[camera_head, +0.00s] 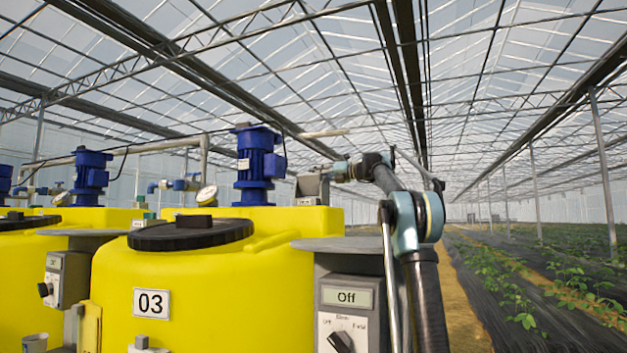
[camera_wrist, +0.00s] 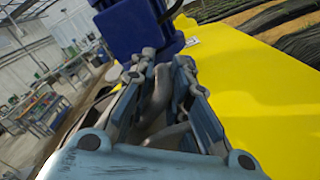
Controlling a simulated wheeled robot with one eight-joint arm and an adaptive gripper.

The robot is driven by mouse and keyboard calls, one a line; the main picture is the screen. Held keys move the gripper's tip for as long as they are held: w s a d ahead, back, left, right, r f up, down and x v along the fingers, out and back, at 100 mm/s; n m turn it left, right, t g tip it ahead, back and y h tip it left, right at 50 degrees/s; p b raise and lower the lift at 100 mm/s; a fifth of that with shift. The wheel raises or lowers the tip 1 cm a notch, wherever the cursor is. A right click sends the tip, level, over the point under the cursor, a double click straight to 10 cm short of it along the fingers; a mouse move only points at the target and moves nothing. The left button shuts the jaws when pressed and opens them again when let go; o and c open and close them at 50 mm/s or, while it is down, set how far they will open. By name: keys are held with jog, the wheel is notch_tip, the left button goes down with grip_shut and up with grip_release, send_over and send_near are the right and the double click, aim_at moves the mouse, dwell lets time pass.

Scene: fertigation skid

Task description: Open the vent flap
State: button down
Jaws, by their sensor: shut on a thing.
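A small grey metal box (camera_head: 312,188) with a sloped top stands on the yellow tank, right of the blue motor. I take it for the vent, but the flap cannot be told apart clearly. My gripper (camera_head: 329,174) reaches it from the right, at its upper edge. In the wrist view my gripper (camera_wrist: 163,75) has its fingers close together on a grey, curved piece (camera_wrist: 158,98) that looks like a handle. The fingers hide most of this piece, and how far the flap stands open cannot be seen.
The yellow tank (camera_head: 240,285) has a black lid (camera_head: 190,235). A blue motor (camera_head: 258,165) rises close to my gripper and shows large in the wrist view (camera_wrist: 130,30). A control box (camera_head: 346,310) reads "Off". Planted rows (camera_head: 540,290) lie to the right.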

jog(key=shift+w+d+f, duration=0.2)
jog(key=shift+w+d, duration=0.05)
jog(key=c, duration=1.8)
grip_release()
jog(key=shift+o, duration=1)
jog(key=shift+w+f, duration=0.2)
jog(key=shift+w, duration=0.05)
jog(key=shift+s+r, duration=0.15)
jog(key=shift+s, duration=0.1)
jog(key=v, duration=1.2)
